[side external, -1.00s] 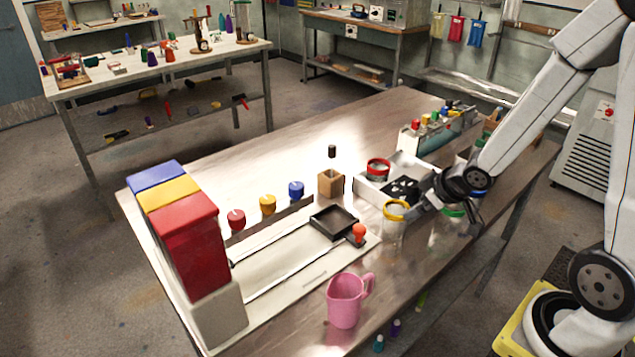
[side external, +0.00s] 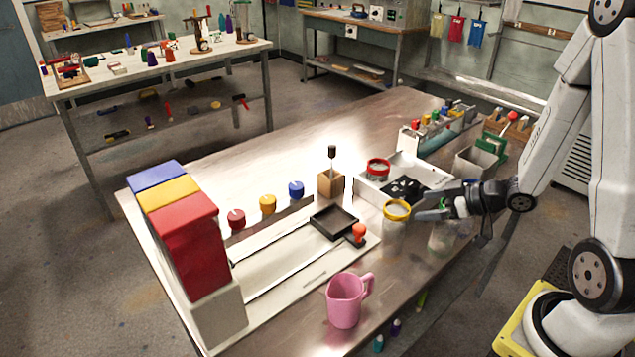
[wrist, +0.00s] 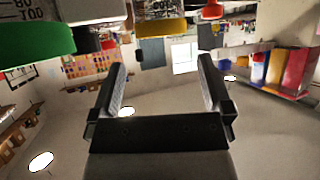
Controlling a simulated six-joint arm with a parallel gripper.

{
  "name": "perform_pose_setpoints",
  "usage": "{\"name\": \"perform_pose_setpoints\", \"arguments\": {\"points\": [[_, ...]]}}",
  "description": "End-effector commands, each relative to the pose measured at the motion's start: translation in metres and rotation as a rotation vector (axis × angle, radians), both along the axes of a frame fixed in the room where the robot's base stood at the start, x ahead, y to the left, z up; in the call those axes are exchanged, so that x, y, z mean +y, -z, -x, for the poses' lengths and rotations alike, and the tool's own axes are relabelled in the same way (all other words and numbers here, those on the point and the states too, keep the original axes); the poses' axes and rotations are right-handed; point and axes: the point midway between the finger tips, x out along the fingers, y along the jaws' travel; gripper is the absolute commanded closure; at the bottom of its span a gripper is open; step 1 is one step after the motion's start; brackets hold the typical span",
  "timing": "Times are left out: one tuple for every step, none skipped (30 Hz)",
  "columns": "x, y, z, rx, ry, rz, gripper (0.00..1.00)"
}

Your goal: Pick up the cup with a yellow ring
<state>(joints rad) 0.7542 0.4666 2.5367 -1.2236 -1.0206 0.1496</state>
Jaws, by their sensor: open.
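The cup with a yellow ring (side external: 397,211) stands on the table, a clear vessel with the ring around its top. My gripper (side external: 420,209) is level just to its right, fingers pointing at it near ring height. I cannot tell in this view whether they touch. In the wrist view, the yellow ring (wrist: 162,27) shows at the top centre, beyond the tips of my open gripper (wrist: 164,72). Nothing is between the fingers.
A clear cup (side external: 442,238) stands close below my gripper; a green ring (wrist: 35,40) shows at the wrist view's left. A white tray (side external: 432,176) with a red-ringed cup (side external: 378,167) lies behind. A pink jug (side external: 345,299) stands in front.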

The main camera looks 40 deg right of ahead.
Motion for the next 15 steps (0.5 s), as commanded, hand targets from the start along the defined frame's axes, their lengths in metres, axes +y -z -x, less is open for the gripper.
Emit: {"name": "perform_pose_setpoints", "arguments": {"points": [[0.000,0.000,0.000,0.000,0.000,0.000,0.00],[0.000,0.000,-0.001,0.000,0.000,0.000,0.00],[0.001,0.001,-0.002,0.000,0.000,0.000,0.00],[0.001,0.001,-0.002,0.001,0.000,0.000,0.00],[0.002,0.002,-0.004,0.001,0.000,0.000,0.00],[0.002,0.003,-0.006,0.001,-0.001,0.001,0.00],[0.003,0.004,-0.007,0.001,-0.001,0.001,0.00],[0.004,0.005,-0.009,0.001,-0.001,0.001,0.00],[0.005,0.006,-0.011,0.001,-0.001,0.000,0.00],[0.006,0.008,-0.013,0.001,-0.002,0.000,0.00],[0.006,0.009,-0.015,0.001,-0.002,0.000,0.00],[0.007,0.010,-0.017,0.001,-0.001,0.000,0.00],[0.008,0.011,-0.018,0.001,0.000,0.000,0.00],[0.008,0.011,-0.019,0.001,0.000,0.000,0.00],[0.009,0.012,-0.021,0.002,0.000,0.002,0.00]]}}
